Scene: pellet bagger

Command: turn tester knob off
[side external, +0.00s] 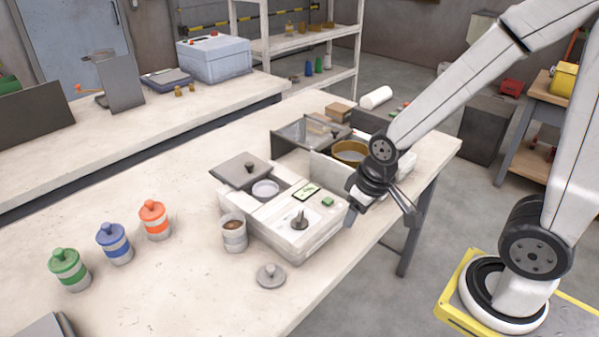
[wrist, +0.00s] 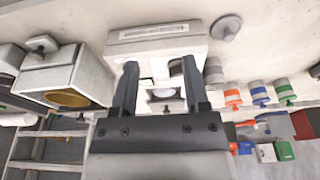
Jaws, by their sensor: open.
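The tester (side external: 320,240) is a pale box on the bench, with a small screen (side external: 306,191), a green button (side external: 327,202) and a grey knob (side external: 299,222) standing up from a light plate. A round dish (side external: 265,189) sits in its top beside a raised grey lid (side external: 241,167). My gripper (side external: 381,215) is open and empty, to the right of the tester and apart from the knob. In the wrist view, the tester (wrist: 155,47) shows beyond and between the spread fingers of my gripper (wrist: 160,66); I cannot make out the knob there.
A cup of pellets (side external: 234,236) and a loose grey lid (side external: 271,275) stand close to the tester. Green (side external: 70,270), blue (side external: 115,243) and orange (side external: 154,220) banded jars stand at left. A brown-rimmed bowl (side external: 350,148) is behind my gripper. The bench's front middle is clear.

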